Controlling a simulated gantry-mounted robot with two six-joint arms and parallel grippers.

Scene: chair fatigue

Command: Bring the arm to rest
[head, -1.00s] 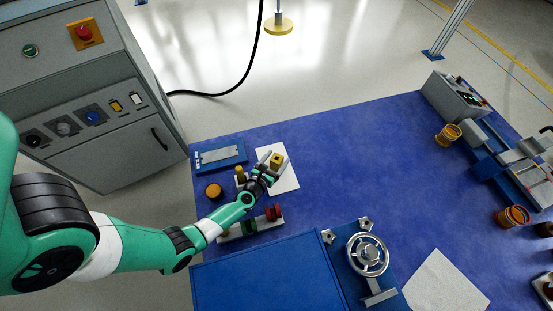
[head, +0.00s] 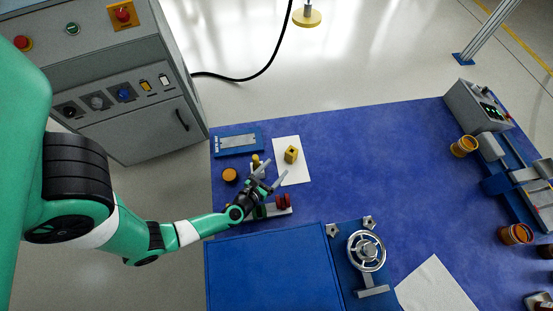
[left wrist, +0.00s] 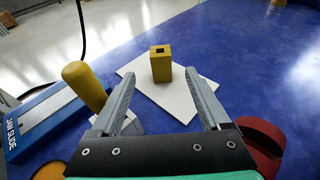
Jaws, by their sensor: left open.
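My left gripper (head: 267,178) is open and empty over the rack of small parts at the left of the blue table. In the left wrist view its two fingers (left wrist: 158,100) are spread wide, with nothing between them. A yellow block with a square hole in its top (head: 291,155) stands upright on a white sheet (head: 293,172), apart from the fingers and beyond their tips. The block also shows in the left wrist view (left wrist: 161,64). My right gripper is not in view.
A yellow peg (left wrist: 85,86) stands close to the left finger, and a red part (left wrist: 262,143) lies to the right. A blue slide fixture (head: 238,142) is behind. A handwheel (head: 366,251) stands at the front. The middle of the blue table (head: 385,160) is clear.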

